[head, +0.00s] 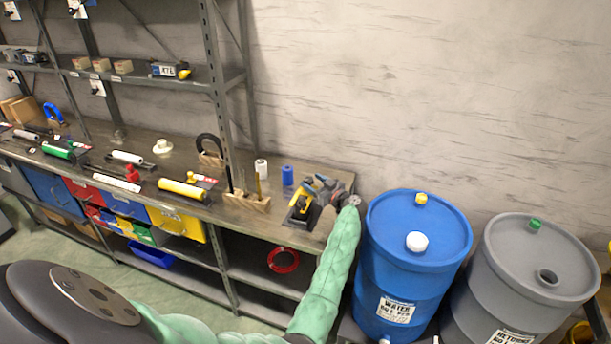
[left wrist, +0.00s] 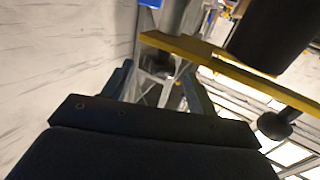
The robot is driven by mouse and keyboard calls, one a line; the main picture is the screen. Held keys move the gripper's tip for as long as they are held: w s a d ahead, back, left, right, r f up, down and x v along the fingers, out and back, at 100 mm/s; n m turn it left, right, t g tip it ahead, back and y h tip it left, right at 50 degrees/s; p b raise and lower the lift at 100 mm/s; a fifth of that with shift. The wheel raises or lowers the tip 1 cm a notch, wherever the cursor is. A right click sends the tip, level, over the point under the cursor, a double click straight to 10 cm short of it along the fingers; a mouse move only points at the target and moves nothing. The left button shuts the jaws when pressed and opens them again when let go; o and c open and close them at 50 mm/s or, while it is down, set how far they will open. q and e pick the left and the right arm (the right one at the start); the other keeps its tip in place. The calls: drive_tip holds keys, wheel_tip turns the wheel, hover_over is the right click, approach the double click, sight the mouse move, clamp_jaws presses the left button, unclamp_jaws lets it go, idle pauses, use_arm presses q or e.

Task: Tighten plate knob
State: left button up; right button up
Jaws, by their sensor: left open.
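A small yellow and black tool (head: 300,211) stands near the right end of the workbench. In the left wrist view its yellow plate (left wrist: 240,68) runs slantwise across the upper right. A black knob (left wrist: 282,125) on a short stem shows by the plate's lower right end. My left gripper (head: 322,188) is at the tool, just above and right of it. In the left wrist view the open left fingers (left wrist: 163,85) point toward the plate's left end. A dark part shows between them, and I cannot tell whether they touch it. My right gripper is out of view.
A blue cylinder (head: 287,176) and a white cylinder (head: 261,168) stand left of the tool on the workbench (head: 240,222). A shelf upright (head: 219,100) rises further left. A blue barrel (head: 415,240) and a grey barrel (head: 530,275) stand close to the bench's right end.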

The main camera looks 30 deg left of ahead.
sight(313, 181)
use_arm(q)
drive_tip(key=p+x, duration=0.1)
drive_tip(key=x, duration=0.2)
drive_tip(key=shift+w+a, duration=0.15)
drive_tip(key=shift+a, duration=0.15)
drive_tip(key=shift+w+a+p, duration=0.1)
drive_tip(key=shift+a+p, duration=0.25)
drive_tip(key=shift+a, duration=0.15)
drive_tip(key=shift+f, duration=0.1)
drive_tip(key=c, duration=1)
drive_tip(key=shift+w+m+t+h, duration=0.1)
drive_tip(key=shift+m+t+h, duration=0.4)
drive_tip(key=shift+m+t, duration=0.75)
drive_tip(key=shift+w+d+m+t+h, duration=0.15)
drive_tip(key=shift+m+t+h, duration=0.4)
drive_tip(key=shift+t, duration=0.5)
drive_tip(key=shift+w+m+t+h, duration=0.1)
drive_tip(key=shift+m+t+h, duration=0.4)
drive_tip(key=shift+t, duration=0.5)
drive_tip(key=o, duration=1)
